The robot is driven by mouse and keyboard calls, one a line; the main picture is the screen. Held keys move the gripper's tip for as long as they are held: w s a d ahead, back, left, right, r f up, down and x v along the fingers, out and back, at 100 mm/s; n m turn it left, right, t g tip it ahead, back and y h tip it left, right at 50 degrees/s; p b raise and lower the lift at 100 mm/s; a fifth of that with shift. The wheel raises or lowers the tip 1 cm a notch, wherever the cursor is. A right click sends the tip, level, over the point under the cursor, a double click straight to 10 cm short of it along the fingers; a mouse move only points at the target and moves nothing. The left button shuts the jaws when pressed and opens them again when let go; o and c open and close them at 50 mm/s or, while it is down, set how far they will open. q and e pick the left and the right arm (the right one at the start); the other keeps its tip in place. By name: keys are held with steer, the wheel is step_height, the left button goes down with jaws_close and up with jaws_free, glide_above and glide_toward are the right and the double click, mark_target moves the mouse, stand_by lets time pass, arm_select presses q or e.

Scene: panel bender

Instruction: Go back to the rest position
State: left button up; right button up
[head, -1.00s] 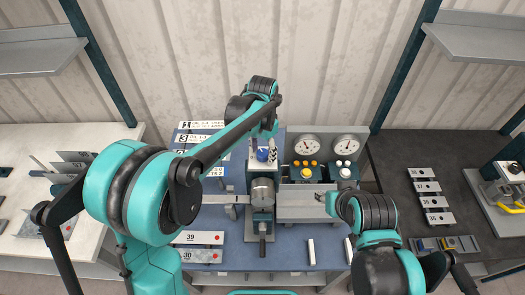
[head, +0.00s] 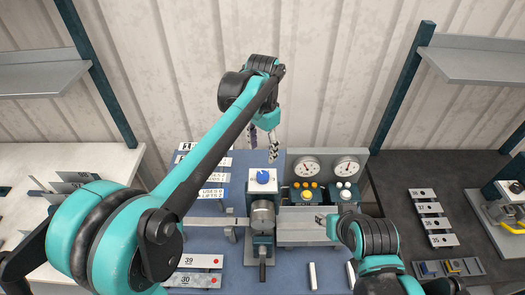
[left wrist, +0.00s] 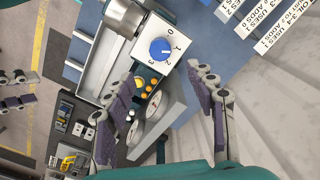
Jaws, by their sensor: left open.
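My left gripper (head: 263,143) hangs open and empty above and behind the white dial box in the head view. In the left wrist view its two padded fingers (left wrist: 168,75) are spread apart with nothing between them. The blue knob (head: 263,176) sits on top of the white dial box (head: 254,186), clear of the fingers. The knob also shows in the left wrist view (left wrist: 161,49), ringed by numbers. My right gripper (head: 326,221) is low over the grey bender beam, right of the centre; its fingers are too small to judge.
Two gauges (head: 306,166) and a button box (head: 304,194) stand at the back of the blue bench. Numbered strips (head: 200,261) lie front left; more plates (head: 429,208) lie on the dark right table. White label cards (head: 213,193) lie left of the dial.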

arm_select(q)
steer(key=shift+f, duration=0.1)
steer(key=s+a+f+n+t+b, duration=0.3)
steer(key=s+a+f+b, duration=0.6)
steer(key=f, duration=0.3)
steer(key=s+a+f+n+t+b, duration=0.4)
steer(key=s+a+f+n+b, duration=0.2)
steer(key=f, duration=0.6)
steer(key=s+a+b, duration=0.2)
steer(key=s+b, duration=0.1)
steer(key=s, duration=0.1)
steer(key=shift+a, duration=0.35)
